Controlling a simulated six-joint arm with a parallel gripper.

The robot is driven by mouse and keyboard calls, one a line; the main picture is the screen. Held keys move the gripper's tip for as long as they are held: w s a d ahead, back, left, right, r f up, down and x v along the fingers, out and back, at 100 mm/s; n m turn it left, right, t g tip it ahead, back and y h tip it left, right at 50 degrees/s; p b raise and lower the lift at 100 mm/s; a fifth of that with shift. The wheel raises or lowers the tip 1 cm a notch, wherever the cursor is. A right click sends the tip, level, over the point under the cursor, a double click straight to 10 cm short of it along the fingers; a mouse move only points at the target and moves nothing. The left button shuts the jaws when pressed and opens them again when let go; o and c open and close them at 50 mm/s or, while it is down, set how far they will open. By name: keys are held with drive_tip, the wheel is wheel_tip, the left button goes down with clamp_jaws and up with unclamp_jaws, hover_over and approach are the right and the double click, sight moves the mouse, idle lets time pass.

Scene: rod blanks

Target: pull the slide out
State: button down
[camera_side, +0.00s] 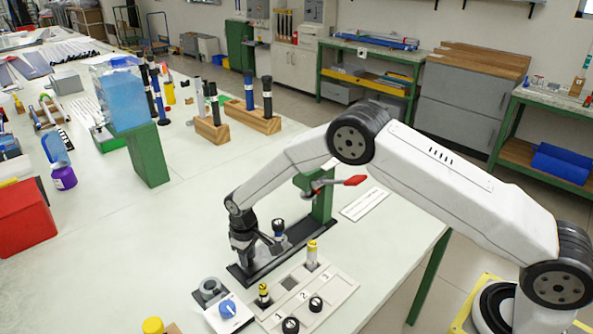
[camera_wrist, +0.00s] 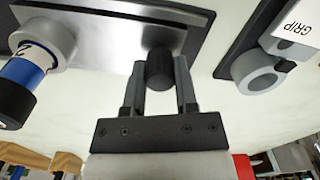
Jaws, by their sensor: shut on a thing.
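The slide (camera_wrist: 105,35) is a bare metal plate on a dark base (camera_side: 290,252). A black knob (camera_wrist: 158,72) stands at the slide's near end. In the wrist view my gripper (camera_wrist: 159,80) has one finger on each side of the knob and is shut on it. In the side view my gripper (camera_side: 244,262) is low at the left end of the base and hides the knob.
A green post (camera_side: 323,203) with a red-handled lever (camera_side: 354,181) rises at the base's far end. A numbered tray (camera_side: 335,290) with rods and black knobs lies in front. A box with a blue knob (camera_side: 228,308) is near.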

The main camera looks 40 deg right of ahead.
drive_tip(key=shift+a, duration=0.35)
drive_tip(key=shift+c, duration=1.9)
unclamp_jaws()
drive_tip(key=shift+d, duration=0.1)
drive_tip(key=shift+r, duration=3.9)
